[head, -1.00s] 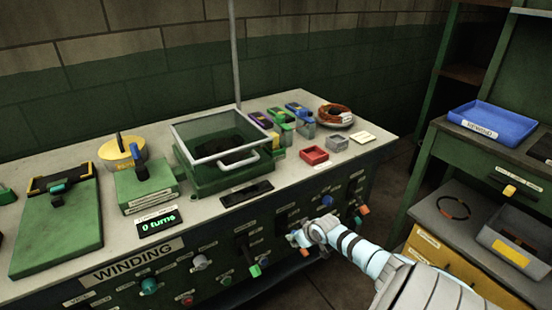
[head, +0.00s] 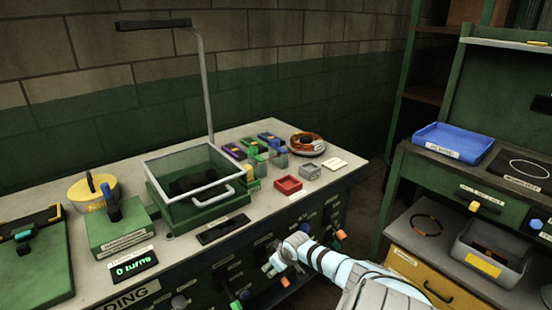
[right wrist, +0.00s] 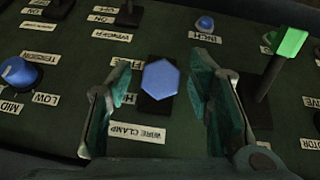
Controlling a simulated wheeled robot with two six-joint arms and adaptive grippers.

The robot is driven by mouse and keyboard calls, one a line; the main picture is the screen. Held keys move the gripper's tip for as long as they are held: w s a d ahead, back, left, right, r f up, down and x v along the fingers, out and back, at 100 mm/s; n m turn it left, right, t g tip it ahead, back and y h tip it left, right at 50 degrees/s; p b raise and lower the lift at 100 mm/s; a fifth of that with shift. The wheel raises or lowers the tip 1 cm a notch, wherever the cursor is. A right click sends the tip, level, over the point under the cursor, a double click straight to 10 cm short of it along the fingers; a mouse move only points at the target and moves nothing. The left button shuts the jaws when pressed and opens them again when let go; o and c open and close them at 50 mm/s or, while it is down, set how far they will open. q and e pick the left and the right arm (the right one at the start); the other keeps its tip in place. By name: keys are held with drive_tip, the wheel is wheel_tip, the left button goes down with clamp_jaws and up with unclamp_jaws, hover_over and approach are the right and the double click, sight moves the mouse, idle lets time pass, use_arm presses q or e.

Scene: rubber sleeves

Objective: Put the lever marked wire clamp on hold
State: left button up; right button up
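The wire clamp lever (right wrist: 160,80) shows in the right wrist view as a blue hexagonal knob over a black plate, seen nearly end-on. Its upside-down "WIRE CLAMP" label (right wrist: 138,134) is below it. Two labels, partly covered by a finger, lie to its left; the upper appears to read FREE and the lower starts with H. My right gripper (right wrist: 165,105) is open, one finger on each side of the knob, with visible gaps. I cannot tell which setting the lever is at. In the head view my right gripper (head: 275,262) is at the panel front and hides the lever. My left gripper is not in view.
A green-topped lever (right wrist: 290,45) stands close to the right finger in the wrist view. A blue tension knob (right wrist: 20,73) and a blue inch button (right wrist: 204,24) are nearby.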

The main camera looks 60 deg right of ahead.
drive_tip(key=v, duration=0.7)
drive_tip(key=shift+r, duration=0.2)
drive_tip(key=shift+s+a, duration=0.1)
drive_tip(key=shift+s, duration=0.05)
idle(0.5)
drive_tip(key=s+a+f+g, duration=0.1)
drive_tip(key=s+a+f, duration=0.2)
drive_tip(key=s+f, duration=0.6)
drive_tip(key=s+a+f+g, duration=0.1)
drive_tip(key=s+a+f, duration=0.35)
drive_tip(key=f, duration=0.75)
drive_tip(key=s+a+f+n+g+y, duration=0.1)
drive_tip(key=s+a+f, duration=0.4)
drive_tip(key=a, duration=0.5)
drive_tip(key=s+a+f+n+g, duration=0.1)
drive_tip(key=s+a+f, duration=0.5)
drive_tip(key=s+a, duration=0.4)
drive_tip(key=shift+a+n+y, duration=0.25)
drive_tip(key=shift+n+y, duration=0.15)
